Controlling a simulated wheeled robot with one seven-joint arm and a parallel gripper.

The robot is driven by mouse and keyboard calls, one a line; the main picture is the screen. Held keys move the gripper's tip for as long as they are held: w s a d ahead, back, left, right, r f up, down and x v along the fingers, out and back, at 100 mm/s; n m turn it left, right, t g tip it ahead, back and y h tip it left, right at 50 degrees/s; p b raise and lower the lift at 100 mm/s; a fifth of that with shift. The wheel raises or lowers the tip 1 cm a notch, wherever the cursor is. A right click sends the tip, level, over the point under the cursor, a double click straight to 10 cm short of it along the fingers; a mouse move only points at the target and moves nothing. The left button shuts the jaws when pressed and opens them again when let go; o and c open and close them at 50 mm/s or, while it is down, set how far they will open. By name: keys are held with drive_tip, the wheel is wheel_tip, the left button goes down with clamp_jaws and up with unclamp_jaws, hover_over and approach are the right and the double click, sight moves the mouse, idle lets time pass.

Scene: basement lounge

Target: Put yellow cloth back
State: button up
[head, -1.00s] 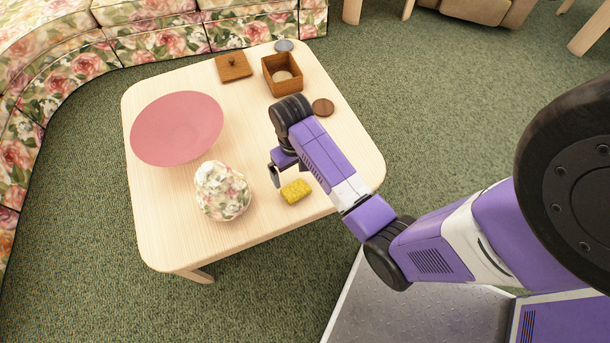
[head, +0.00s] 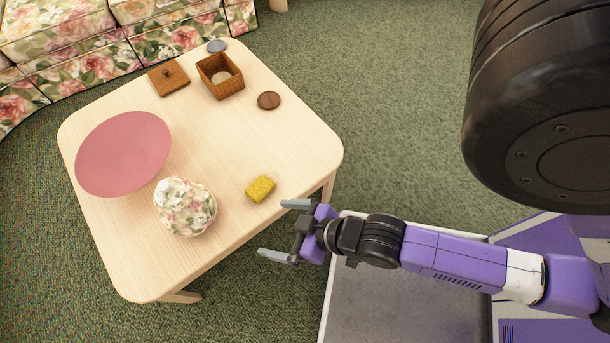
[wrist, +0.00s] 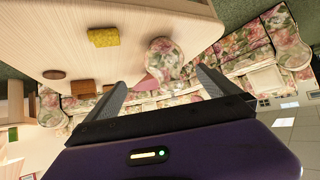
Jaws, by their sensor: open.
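The yellow cloth (head: 260,188) is a small folded block lying on the pale wooden table (head: 240,226), near its front right edge. It also shows in the wrist view (wrist: 103,37). My gripper (head: 280,229) is open and empty, with its two fingers spread. In the head view it appears just off the table's front right edge, below and right of the cloth and apart from it. In the wrist view the two fingers (wrist: 158,88) point toward the table, with the cloth beyond them to the upper left.
On the table are a floral rounded jar (head: 186,208), a pink plate or bowl (head: 123,153), an open wooden box (head: 221,78), a wooden lid (head: 168,77), a brown disc (head: 268,100) and a grey disc (head: 216,46). A floral sofa (head: 85,60) stands behind.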

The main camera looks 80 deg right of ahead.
drive_tip(key=s+r+n+t, duration=0.1)
drive_tip(key=s+r+t, duration=0.1)
drive_tip(key=r, duration=0.6)
drive_tip(key=s+a+r+n+t+y, duration=0.1)
drive_tip(key=s+r, duration=0.3)
drive_tip(key=r, duration=0.4)
drive_tip(key=shift+a+r+t, duration=0.3)
drive_tip(key=shift+r+t, duration=0.05)
drive_tip(key=shift+t, duration=0.45)
